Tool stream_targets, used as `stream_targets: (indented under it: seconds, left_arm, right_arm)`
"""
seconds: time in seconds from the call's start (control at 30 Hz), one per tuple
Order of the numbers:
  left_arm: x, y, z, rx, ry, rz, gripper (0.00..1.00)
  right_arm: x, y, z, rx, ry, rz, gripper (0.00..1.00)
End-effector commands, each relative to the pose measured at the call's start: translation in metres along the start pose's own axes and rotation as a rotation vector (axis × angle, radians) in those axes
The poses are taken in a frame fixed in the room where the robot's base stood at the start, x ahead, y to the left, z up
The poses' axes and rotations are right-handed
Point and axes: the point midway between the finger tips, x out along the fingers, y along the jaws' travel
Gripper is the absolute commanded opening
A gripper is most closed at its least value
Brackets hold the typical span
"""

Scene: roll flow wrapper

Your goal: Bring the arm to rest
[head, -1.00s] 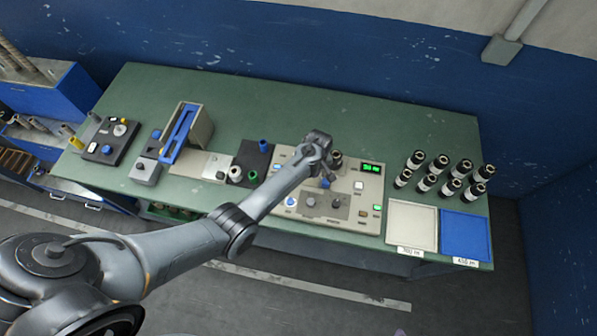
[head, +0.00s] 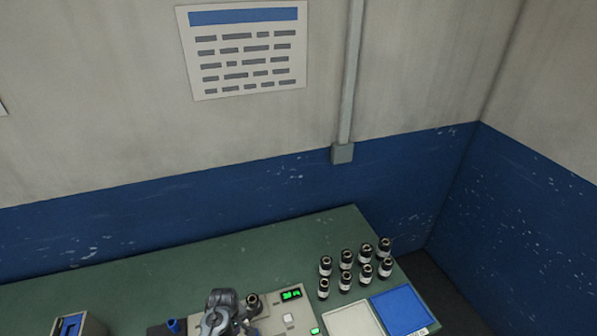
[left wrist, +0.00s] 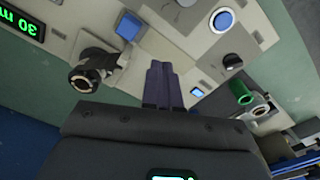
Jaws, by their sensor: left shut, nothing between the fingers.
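My left gripper (head: 222,322) is at the bottom edge of the head view, over the light grey control panel (head: 270,322). Its fingertips are hard to make out there. In the left wrist view its two dark fingers (left wrist: 163,84) are together with nothing between them, above the panel surface. A dark cylindrical part (left wrist: 88,76) stands on the panel to the left of the fingers, apart from them. My right gripper is not in view.
The green display (head: 291,295) is lit. Several black-and-white cylinders (head: 346,281) stand on the green table (head: 240,262). A white tray (head: 352,320) and a blue tray (head: 402,310) lie in front of them. The table behind the panel is clear.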

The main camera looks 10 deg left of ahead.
Motion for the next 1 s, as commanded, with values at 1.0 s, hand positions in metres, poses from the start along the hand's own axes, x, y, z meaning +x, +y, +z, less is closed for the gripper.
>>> stream_targets:
  seconds: [1.0]
  left_arm:
    - [-0.229, -0.190, 0.190, 1.053, 0.266, 0.132, 0.00]
  right_arm:
    - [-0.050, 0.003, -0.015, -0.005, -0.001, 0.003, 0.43]
